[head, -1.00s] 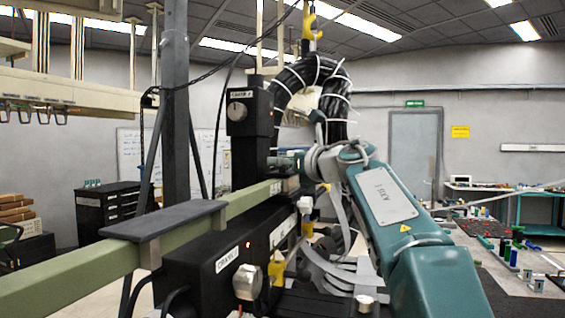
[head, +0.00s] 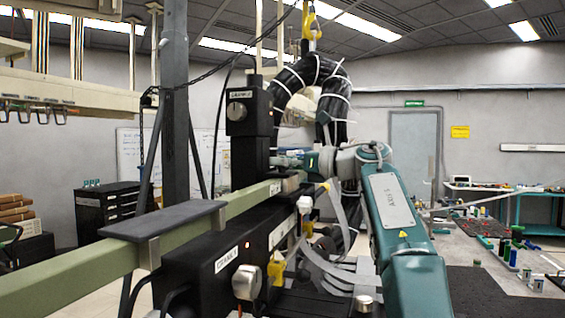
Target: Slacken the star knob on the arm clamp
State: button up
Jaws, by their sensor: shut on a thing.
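My teal arm rises from the lower right and bends left at its upper joint. My gripper (head: 284,161) is at its far end, small and partly hidden, beside the black column (head: 251,145) and just above the far end of the green beam (head: 85,259). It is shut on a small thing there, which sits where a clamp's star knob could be. The knob's shape cannot be made out, and the fingers are too small to tell apart.
Black boxes with silver round knobs (head: 246,282) stand along the beam. A thick black cable bundle (head: 333,95) arches behind my arm, and grey ribbon cables (head: 340,270) hang below. A bench (head: 490,262) with small parts is at the right.

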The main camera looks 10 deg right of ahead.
dwell(0.5)
jog(key=o, duration=1.2)
jog(key=shift+w, duration=0.1)
jog(key=shift+c, duration=0.2)
jog(key=shift+d, duration=0.1)
jog(key=v, duration=1.2)
jog(key=shift+w, duration=0.1)
